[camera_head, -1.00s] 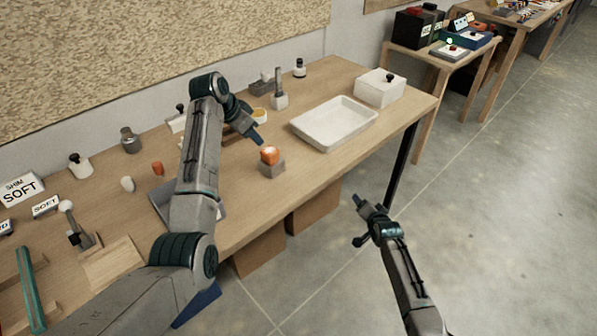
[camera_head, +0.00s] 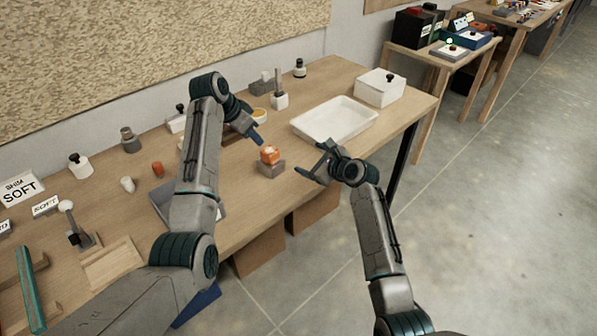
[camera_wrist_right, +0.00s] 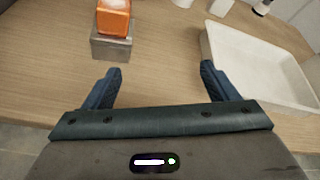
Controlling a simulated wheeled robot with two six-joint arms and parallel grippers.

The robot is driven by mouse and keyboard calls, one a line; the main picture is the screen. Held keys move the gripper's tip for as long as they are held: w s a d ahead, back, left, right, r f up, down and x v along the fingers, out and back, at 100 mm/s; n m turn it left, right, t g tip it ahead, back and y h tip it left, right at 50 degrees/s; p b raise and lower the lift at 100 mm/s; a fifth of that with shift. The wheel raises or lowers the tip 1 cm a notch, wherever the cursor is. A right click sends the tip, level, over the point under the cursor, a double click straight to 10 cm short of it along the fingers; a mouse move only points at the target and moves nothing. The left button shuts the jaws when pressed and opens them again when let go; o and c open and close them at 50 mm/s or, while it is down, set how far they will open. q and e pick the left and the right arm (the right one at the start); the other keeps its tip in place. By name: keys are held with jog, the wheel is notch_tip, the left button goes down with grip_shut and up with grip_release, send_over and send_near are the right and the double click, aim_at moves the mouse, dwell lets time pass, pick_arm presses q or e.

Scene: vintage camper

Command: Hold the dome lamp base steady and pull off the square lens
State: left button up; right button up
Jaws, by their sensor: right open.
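The dome lamp stands on the wooden bench. Its square-sided orange lens (camera_head: 270,154), with a pale top, sits on the grey block-shaped base (camera_head: 271,170). In the right wrist view the orange lens (camera_wrist_right: 113,20) and grey base (camera_wrist_right: 110,46) are at the upper left, beyond my fingers. My right gripper (camera_head: 310,168) is open and empty, to the right of the lamp near the bench's front edge; its two spread fingers show in the right wrist view (camera_wrist_right: 160,75). My left gripper (camera_head: 256,136) hangs just behind and left of the lamp, apart from it; its jaw gap is unclear.
A white tray (camera_head: 299,129) lies behind and right of the lamp, with a white box (camera_head: 381,88) beyond it. A grey stand (camera_head: 280,101) and small bottle (camera_head: 299,68) are at the back. Bare bench top surrounds the lamp's front and right.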

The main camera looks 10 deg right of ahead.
aim_at(278, 167)
jog(key=s+a, duration=0.1)
jog(key=s+a+f+m+g+y, duration=0.1)
jog(key=a, duration=0.1)
jog(key=s+a+m, duration=0.1)
jog(key=shift+a+f+g+y, duration=0.15)
jog(key=shift+f+g+y, duration=0.15)
jog(key=shift+y, duration=0.1)
jog(key=shift+a+m, duration=0.2)
jog(key=shift+m, duration=0.1)
jog(key=x, duration=1)
jog(key=shift+w+a+f, duration=0.15)
